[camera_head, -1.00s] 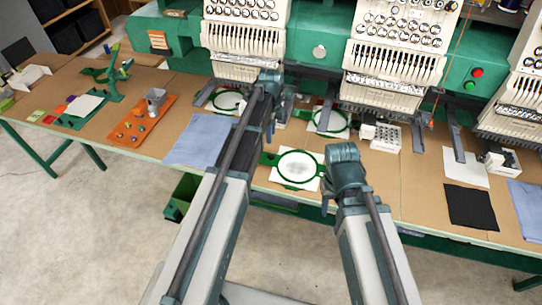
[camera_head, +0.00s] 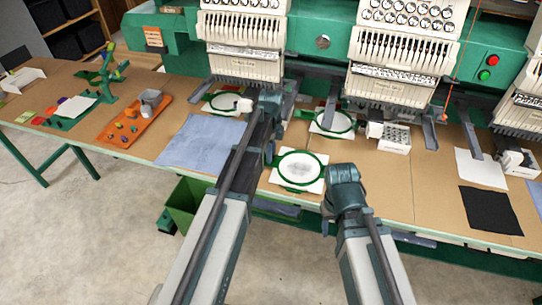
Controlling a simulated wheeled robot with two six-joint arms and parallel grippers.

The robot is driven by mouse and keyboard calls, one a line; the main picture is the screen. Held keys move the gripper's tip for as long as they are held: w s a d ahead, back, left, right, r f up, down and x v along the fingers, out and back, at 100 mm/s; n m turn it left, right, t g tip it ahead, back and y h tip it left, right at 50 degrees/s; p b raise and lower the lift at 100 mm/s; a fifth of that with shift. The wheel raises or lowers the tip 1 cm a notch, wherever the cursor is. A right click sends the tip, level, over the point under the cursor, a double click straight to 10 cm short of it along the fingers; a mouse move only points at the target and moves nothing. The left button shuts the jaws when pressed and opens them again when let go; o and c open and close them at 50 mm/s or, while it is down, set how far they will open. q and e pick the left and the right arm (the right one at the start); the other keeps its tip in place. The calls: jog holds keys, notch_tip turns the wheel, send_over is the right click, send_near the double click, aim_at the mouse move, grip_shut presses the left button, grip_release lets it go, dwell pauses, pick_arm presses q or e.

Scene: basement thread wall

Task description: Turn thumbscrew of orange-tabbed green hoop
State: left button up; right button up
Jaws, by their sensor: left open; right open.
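A green hoop (camera_head: 324,162) with white fabric lies near the table's front edge, between my grippers. A second green hoop (camera_head: 351,131) lies behind it under a machine head. My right gripper (camera_head: 326,224) is open and empty, low in front of the table edge, right of the front hoop.
White multi-needle machine heads (camera_head: 400,70) overhang the table's back. A blue cloth (camera_head: 198,142), an orange tray (camera_head: 130,125) and a white box (camera_head: 394,142) lie on the table (camera_head: 400,190). A black cloth (camera_head: 489,210) lies right. A green bin (camera_head: 185,203) stands below.

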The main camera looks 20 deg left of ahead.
pick_arm(q)
grip_shut()
